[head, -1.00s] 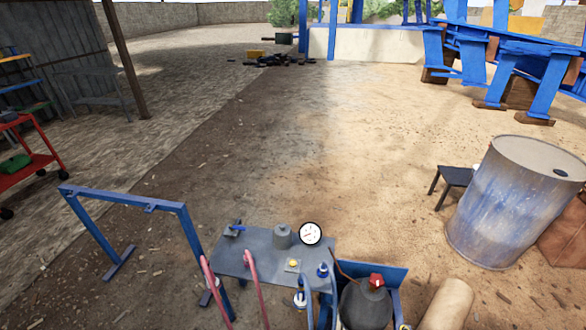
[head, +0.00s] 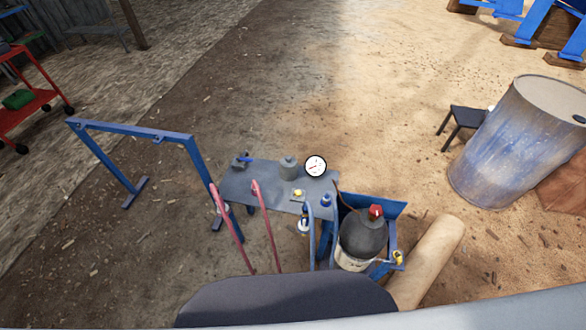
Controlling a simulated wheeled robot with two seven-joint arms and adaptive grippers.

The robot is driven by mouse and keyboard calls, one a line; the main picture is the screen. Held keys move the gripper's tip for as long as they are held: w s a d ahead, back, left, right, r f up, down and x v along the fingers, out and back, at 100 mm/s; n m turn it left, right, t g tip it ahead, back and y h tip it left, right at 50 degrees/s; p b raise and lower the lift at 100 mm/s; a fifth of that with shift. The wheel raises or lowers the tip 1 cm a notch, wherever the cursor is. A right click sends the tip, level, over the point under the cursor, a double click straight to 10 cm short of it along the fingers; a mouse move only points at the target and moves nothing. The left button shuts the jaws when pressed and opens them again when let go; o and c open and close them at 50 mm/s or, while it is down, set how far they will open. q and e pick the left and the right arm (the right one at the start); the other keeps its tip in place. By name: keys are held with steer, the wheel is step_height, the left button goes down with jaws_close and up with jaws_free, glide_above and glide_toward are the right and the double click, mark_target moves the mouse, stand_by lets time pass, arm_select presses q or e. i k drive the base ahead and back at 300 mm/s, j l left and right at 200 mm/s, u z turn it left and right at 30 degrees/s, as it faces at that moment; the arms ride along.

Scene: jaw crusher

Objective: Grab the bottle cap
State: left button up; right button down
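Small yellow (head: 298,194) and blue (head: 326,200) round pieces also sit on the tabletop. Neither of my grippers is in the head view.
The grey table (head: 245,185) carries a round gauge (head: 315,166) and a grey cylinder (head: 289,167). A blue frame (head: 130,130) stands left, a drum (head: 525,140) right, and a tan roll (head: 432,258) beside the bottle.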

mark_target(288, 164)
steer(key=i+j+z, duration=0.1)
steer(key=j+z, duration=0.6)
steer(key=j, duration=0.15)
steer(key=j+z, duration=0.35)
steer(key=i+j, duration=0.05)
steer(key=j, duration=0.05)
